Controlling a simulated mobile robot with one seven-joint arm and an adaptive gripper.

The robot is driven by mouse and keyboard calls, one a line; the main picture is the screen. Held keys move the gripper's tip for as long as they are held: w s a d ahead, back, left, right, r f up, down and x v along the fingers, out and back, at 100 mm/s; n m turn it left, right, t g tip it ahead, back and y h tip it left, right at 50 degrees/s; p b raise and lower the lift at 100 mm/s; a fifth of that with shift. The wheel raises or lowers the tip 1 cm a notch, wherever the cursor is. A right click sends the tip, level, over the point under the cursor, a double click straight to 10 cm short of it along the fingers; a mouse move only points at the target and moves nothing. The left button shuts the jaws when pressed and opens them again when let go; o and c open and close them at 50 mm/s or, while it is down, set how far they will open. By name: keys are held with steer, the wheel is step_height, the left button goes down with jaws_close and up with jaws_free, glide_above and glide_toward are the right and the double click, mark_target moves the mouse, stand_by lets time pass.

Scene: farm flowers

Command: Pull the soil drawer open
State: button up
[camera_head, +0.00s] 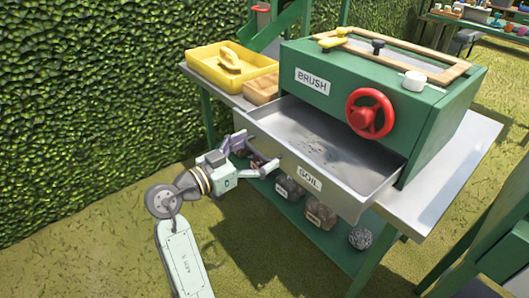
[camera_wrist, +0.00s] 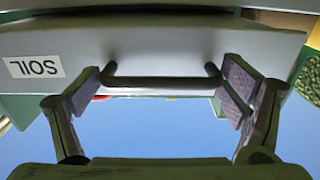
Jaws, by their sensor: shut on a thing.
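The grey soil drawer (camera_head: 330,143) stands pulled out from under the green brush box (camera_head: 400,85). Its front carries a SOIL label (camera_head: 309,178), upside down in the wrist view. Its tray shows a few dark specks. My gripper (camera_head: 258,155) is at the left part of the drawer front. In the wrist view, the dark bar handle (camera_wrist: 160,83) runs between my two fingers, with a pad near each end, and the gripper is shut on it lengthwise. In the head view the fingers hide most of the handle.
A yellow tray (camera_head: 230,67) and a wooden block (camera_head: 262,89) sit at the table's left. Dark bags and a grey ball (camera_head: 360,238) lie on the lower shelf. Grass in front is clear.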

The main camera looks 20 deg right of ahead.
steer(key=b+v, duration=0.1)
steer(key=v, duration=0.7)
steer(key=shift+r+b, duration=0.2)
steer(key=shift+b, duration=0.15)
steer(key=shift+s+a, duration=0.1)
steer(key=o, duration=1.4)
steer(key=shift+o, duration=0.2)
steer(key=shift+a, duration=0.1)
steer(key=v, duration=1.1)
steer(key=shift+a, duration=0.35)
steer(key=shift+s+f, duration=0.1)
steer(key=shift+s, duration=0.05)
